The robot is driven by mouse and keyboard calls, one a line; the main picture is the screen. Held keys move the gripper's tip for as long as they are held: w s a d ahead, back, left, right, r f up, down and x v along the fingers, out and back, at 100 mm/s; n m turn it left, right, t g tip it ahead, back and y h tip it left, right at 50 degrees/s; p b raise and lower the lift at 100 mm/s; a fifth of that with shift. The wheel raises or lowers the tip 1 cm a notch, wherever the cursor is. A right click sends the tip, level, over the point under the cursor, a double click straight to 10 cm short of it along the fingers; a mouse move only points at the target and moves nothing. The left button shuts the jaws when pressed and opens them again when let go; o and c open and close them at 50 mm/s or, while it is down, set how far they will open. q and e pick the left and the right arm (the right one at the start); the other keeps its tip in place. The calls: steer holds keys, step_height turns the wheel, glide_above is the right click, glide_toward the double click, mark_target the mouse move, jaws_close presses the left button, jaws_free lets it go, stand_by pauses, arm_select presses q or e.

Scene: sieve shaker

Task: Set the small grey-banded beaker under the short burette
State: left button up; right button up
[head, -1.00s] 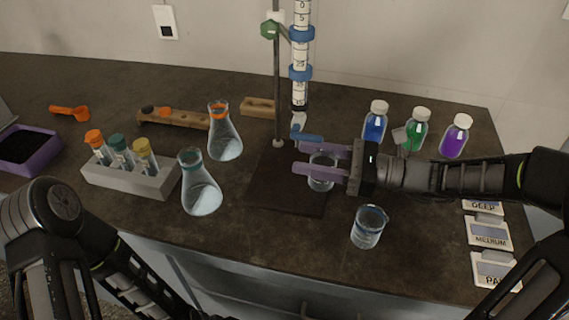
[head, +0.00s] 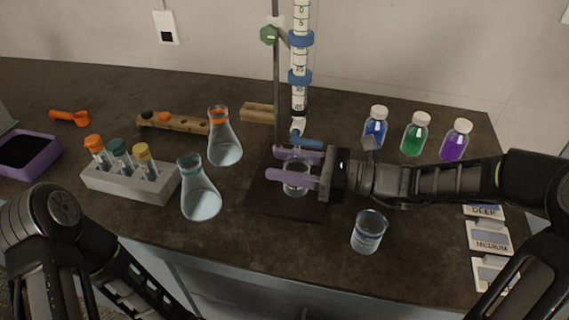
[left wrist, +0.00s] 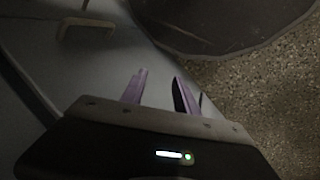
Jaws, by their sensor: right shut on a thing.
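My right gripper (head: 283,167) reaches in from the right, its purple fingers shut around a small clear beaker (head: 296,188). The fingers cover its upper part, and its band is hard to make out. The beaker is upright over the dark stand base (head: 262,204), below the burette (head: 299,92). I cannot tell whether it touches the base. The burette hangs upright in blue clamps, with a blue stopcock (head: 310,142) near its tip. My left gripper (left wrist: 160,82) is open and empty in the left wrist view, beside the bench front.
A second beaker with a bluish band (head: 367,234) stands right of the base. Two flasks (head: 201,199) (head: 224,150) and a tube rack (head: 130,184) stand left. Capped bottles (head: 415,137) stand back right, labelled cards (head: 489,238) at the right edge. The front middle bench is clear.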

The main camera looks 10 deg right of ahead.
steer(key=shift+f, duration=0.15)
steer(key=o, duration=1.4)
steer(key=shift+d+r, duration=0.15)
steer(key=shift+r, duration=0.05)
steer(key=p+v, duration=0.1)
steer(key=v, duration=0.9)
steer(key=shift+s+d+r, duration=0.1)
steer(key=shift+d+r, duration=0.05)
steer(key=shift+d, duration=0.05)
steer(key=shift+s+d, duration=0.3)
steer(key=shift+d, duration=0.3)
steer(key=shift+p, duration=0.3)
